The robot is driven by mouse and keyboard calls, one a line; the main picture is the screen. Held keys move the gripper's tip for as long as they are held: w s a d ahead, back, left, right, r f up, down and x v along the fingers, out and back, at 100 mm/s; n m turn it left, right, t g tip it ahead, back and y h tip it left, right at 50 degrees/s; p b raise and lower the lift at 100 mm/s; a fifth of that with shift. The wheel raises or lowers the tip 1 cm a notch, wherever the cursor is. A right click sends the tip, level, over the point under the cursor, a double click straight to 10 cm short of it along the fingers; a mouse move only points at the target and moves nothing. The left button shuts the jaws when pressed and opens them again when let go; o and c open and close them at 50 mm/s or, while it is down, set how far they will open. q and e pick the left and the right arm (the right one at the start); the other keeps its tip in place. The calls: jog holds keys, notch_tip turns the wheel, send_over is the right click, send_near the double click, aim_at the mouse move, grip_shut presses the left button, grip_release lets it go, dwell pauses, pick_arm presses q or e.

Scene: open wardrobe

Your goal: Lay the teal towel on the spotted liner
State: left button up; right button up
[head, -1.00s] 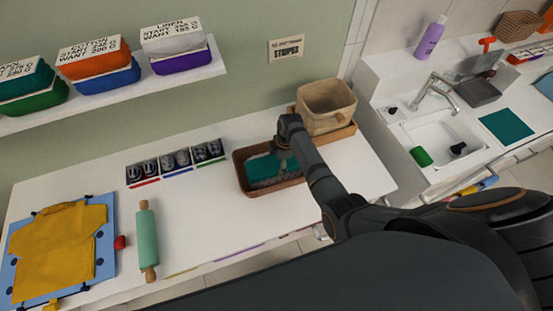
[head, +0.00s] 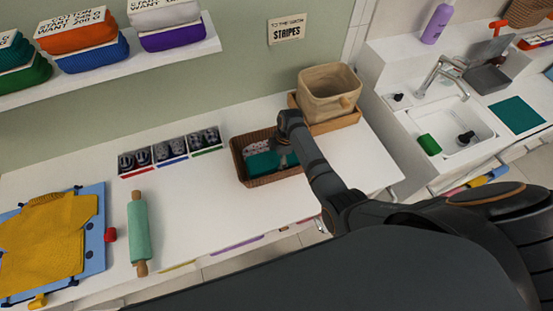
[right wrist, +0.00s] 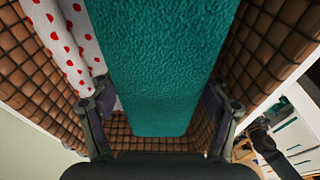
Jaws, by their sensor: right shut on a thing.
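The teal towel (head: 261,164) is in the brown wicker basket (head: 240,166) on the white counter. My right gripper (head: 286,153) reaches down into this basket. In the right wrist view the towel (right wrist: 160,60) fills the space between the two fingers, and my right gripper (right wrist: 160,98) is shut on it. A white cloth with red spots (right wrist: 68,40) lies in the basket beside the towel; its pale patterned surface (head: 256,146) also shows in the head view. I cannot tell whether it is the spotted liner. My left gripper is not in view.
A beige bin (head: 328,93) stands behind and right of the basket. A rolling pin (head: 138,226), a folded yellow garment (head: 45,235) and small compartments (head: 170,152) are left. Counter between pin and basket is clear. The sink (head: 455,130) is right; a shelf (head: 120,80) hangs above.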

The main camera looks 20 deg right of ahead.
jog(key=shift+f, duration=0.4)
jog(key=o, duration=0.9)
jog(key=shift+c, duration=0.2)
jog(key=p+v, duration=0.3)
jog(key=a+p+v, duration=0.1)
jog(key=p+v, duration=0.2)
jog(key=shift+a+r, duration=0.1)
jog(key=shift+r, duration=0.2)
jog(key=shift+a+p+v, duration=0.25)
jog(key=shift+p+v, duration=0.25)
jog(key=shift+v, duration=0.8)
